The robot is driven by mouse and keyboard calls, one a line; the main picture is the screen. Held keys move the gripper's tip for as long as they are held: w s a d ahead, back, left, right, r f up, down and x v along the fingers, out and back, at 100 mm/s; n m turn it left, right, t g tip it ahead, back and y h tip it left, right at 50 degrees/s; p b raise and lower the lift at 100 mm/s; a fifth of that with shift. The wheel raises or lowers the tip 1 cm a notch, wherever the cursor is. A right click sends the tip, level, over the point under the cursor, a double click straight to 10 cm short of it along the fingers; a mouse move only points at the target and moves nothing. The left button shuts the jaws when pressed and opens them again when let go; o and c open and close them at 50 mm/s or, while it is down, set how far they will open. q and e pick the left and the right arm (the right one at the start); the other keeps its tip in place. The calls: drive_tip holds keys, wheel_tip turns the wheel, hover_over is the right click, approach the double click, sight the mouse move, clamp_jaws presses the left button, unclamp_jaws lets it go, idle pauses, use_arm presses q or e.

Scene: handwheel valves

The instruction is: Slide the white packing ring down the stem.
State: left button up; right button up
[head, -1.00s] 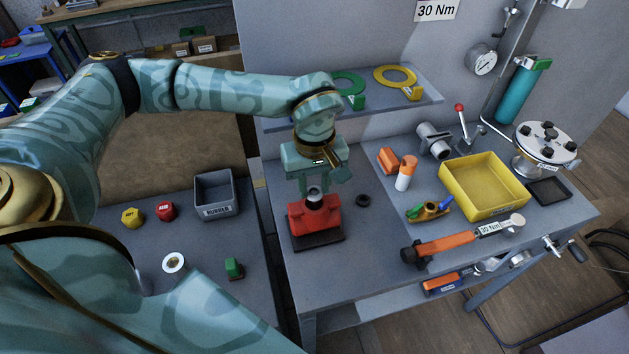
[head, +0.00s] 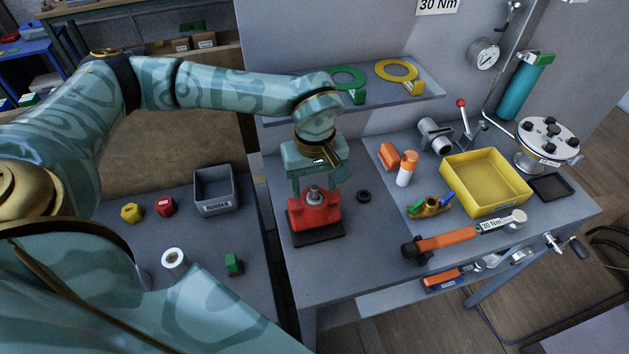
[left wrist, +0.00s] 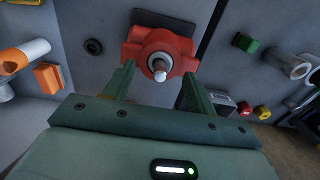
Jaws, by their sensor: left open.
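The red valve body (head: 315,215) stands on a dark base plate near the left end of the right-hand bench. A short grey stem (head: 314,193) points up from its top. In the left wrist view, a pale ring (left wrist: 157,59) appears to sit around the foot of the stem (left wrist: 159,73), inside the red body (left wrist: 181,55); I take it for the white packing ring, but it is small. My left gripper (head: 314,190) is above the valve. Its open fingers also show in the left wrist view (left wrist: 158,88), on either side of the stem and apart from it. My right gripper is out of view.
A black ring (head: 363,196) lies right of the valve. A shelf (head: 425,87) with green and yellow handwheels is behind. A grey rubber bin (head: 216,208) stands left.

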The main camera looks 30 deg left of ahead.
use_arm(q)
wheel_tip(320, 180, up, 16)
drive_tip(key=p, duration=0.2)
drive_tip(key=shift+r+p, duration=0.15)
drive_tip(key=shift+p, duration=0.2)
